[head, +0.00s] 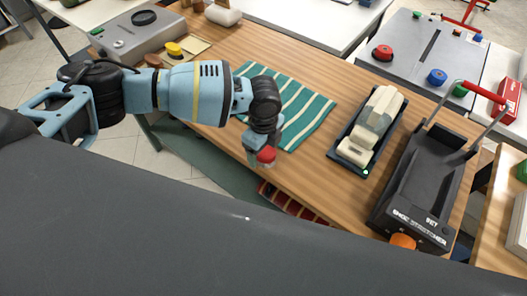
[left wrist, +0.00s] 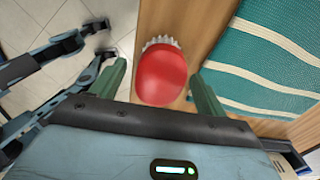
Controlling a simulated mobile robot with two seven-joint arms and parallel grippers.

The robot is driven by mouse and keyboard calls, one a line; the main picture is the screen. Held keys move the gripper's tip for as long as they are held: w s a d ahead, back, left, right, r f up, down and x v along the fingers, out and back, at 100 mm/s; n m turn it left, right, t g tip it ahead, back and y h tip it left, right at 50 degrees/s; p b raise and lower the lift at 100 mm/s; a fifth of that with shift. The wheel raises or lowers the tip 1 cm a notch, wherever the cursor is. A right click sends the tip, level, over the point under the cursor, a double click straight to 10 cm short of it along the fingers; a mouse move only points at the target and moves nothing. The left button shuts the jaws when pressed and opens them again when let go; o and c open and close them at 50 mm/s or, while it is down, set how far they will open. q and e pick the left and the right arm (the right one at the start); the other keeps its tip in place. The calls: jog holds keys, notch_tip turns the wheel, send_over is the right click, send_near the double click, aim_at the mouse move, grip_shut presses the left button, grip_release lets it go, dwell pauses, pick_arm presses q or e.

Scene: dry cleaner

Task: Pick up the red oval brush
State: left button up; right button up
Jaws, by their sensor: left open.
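The red oval brush (head: 267,155) is at the table's near edge in the head view, partly hidden by my left gripper (head: 257,154). In the left wrist view its smooth red back (left wrist: 162,76) faces the camera, and pale bristles show at its far end. My left gripper (left wrist: 160,88) is open, with one green finger on each side of the brush. A gap shows between each finger and the brush in that view. My right gripper is not seen.
A green striped cloth (head: 300,105) lies just behind the brush. A dark tray (head: 337,150) with a pale device and a black shoe-stretcher machine (head: 412,205) stand to the right. A grey scale-like box (head: 140,38) and yellow-knobbed item (head: 174,48) are at the far left.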

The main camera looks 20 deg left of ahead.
pick_arm(q)
jog(key=shift+c, duration=0.4)
jog(key=c, duration=1)
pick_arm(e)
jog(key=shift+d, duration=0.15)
pick_arm(q)
jog(key=shift+r, duration=0.15)
